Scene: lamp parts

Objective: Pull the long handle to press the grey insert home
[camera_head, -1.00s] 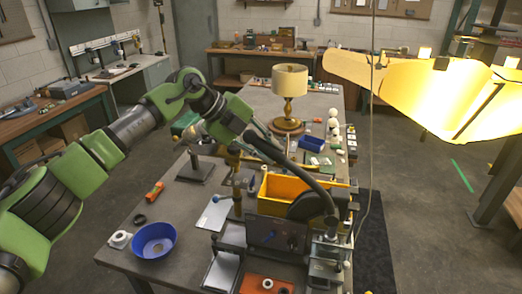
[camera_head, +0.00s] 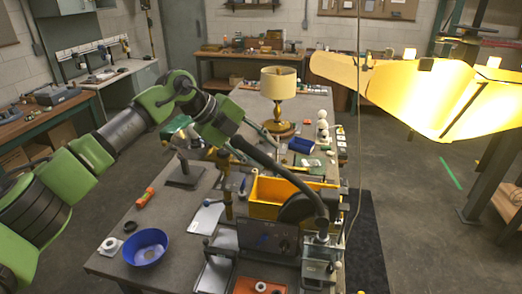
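The long handle (camera_head: 275,165) is a dark curved bar. It runs from the press (camera_head: 322,250) at the front right of the bench up and left to my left gripper (camera_head: 240,143). The gripper is at the handle's upper end, at the end of the green arm from the left. Its fingers are small and partly hidden, so I cannot tell whether they are closed around the bar. I cannot make out the grey insert; it is small or hidden in the press. My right gripper is not in view.
A yellow bin (camera_head: 268,195) stands just behind the press. A blue bowl (camera_head: 146,247) is at the bench's left front. A brass lamp with a cream shade (camera_head: 279,84) stands farther back. A glowing yellow shade (camera_head: 420,90) hangs at the upper right. Bare bench (camera_head: 185,215) shows left of the press.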

